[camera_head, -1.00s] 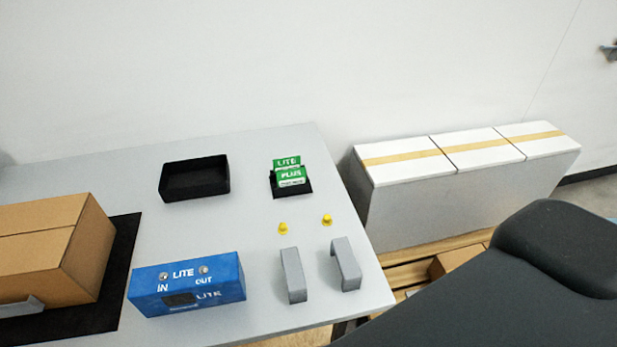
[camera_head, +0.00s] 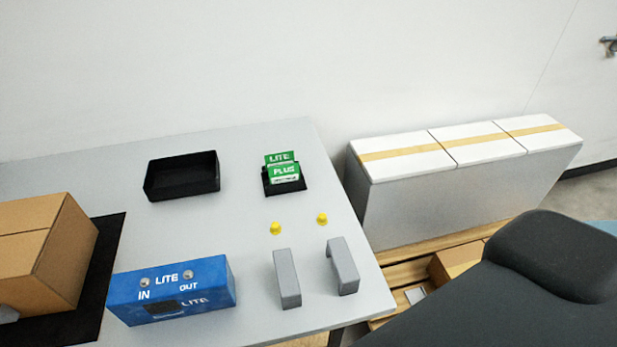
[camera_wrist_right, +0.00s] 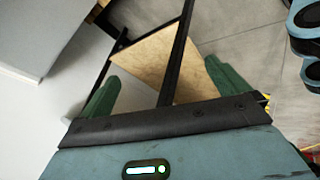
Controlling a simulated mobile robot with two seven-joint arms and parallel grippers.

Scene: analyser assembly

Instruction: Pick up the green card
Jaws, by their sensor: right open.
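Two green cards stand upright, one behind the other, in a small black holder (camera_head: 299,189) at the table's back right. The rear green card (camera_head: 279,157) reads LITE, and the front green card (camera_head: 285,173) reads PLUS. My right gripper (camera_wrist_right: 163,85) shows in the right wrist view, with its two green fingers spread wide and nothing between them. Below it are the floor and a wooden board, and no card is in that view. In the head view neither gripper can be made out, so the right gripper is away from the cards.
The table (camera_head: 240,240) also holds a black tray (camera_head: 181,192), a blue LITE box (camera_head: 205,300), two yellow pieces, two grey brackets (camera_head: 286,280) and a cardboard box (camera_head: 35,250) on a black mat. White boxes (camera_head: 470,190) stand right of the table. Clear tabletop surrounds the card holder.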

